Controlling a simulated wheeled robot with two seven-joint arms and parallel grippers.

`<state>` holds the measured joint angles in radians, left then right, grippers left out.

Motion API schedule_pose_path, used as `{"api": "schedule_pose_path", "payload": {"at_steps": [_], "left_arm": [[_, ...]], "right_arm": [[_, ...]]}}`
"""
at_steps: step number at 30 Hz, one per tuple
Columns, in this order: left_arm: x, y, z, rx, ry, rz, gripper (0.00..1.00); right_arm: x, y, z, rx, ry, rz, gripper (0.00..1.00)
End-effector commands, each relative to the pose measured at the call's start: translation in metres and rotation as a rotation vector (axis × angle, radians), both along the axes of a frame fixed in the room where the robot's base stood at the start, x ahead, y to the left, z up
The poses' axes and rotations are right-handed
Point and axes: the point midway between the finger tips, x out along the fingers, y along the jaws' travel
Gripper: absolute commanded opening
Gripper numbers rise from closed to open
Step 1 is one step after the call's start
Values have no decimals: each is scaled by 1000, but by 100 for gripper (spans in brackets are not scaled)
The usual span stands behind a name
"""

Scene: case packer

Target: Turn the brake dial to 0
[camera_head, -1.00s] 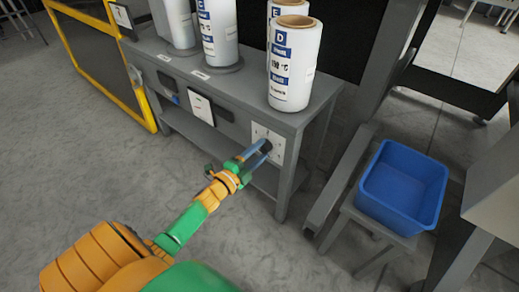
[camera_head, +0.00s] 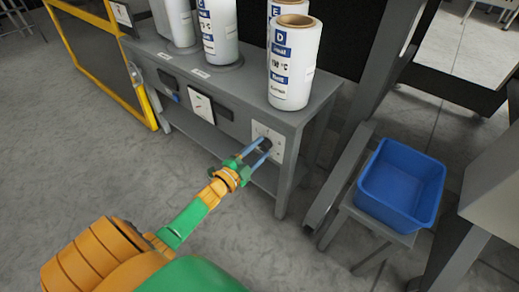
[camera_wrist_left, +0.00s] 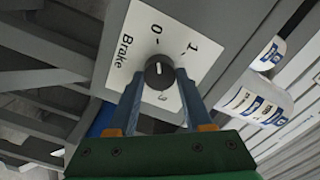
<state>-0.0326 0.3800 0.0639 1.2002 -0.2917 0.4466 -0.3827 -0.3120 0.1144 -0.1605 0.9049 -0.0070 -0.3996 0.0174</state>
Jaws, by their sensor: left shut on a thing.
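The brake dial (camera_head: 266,145) is a small black knob on a white plate (camera_head: 262,129) at the right end of the grey bench's front. In the left wrist view the dial (camera_wrist_left: 159,72) sits on the plate (camera_wrist_left: 180,28), which is marked "Brake", 0, 1 and a further, partly unclear mark. A short white line shows on the knob; it points roughly toward the 0, but its exact alignment is hard to tell. My left gripper (camera_head: 264,146) is shut on the dial, with one blue finger on each side. My right gripper is not in view.
Large white labelled rolls (camera_head: 292,70) stand on the bench (camera_head: 240,92). A second white panel (camera_head: 199,107) is on its front, left of the dial. A blue bin (camera_head: 402,188) sits on a stand at right. The floor in front is clear.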

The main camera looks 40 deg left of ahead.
Motion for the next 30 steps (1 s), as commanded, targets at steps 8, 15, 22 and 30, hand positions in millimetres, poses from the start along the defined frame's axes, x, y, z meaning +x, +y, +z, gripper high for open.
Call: {"api": "schedule_pose_path", "payload": {"at_steps": [8, 15, 22, 30], "left_arm": [[0, 0, 0, 0, -1, 1, 80], [-3, 0, 1, 0, 1, -1, 80], [-50, 4, 2, 0, 4, 0, 80], [-71, 6, 0, 0, -1, 1, 80]], "right_arm": [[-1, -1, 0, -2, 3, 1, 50], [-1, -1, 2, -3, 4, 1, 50], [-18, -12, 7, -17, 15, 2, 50], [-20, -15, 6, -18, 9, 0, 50]]}}
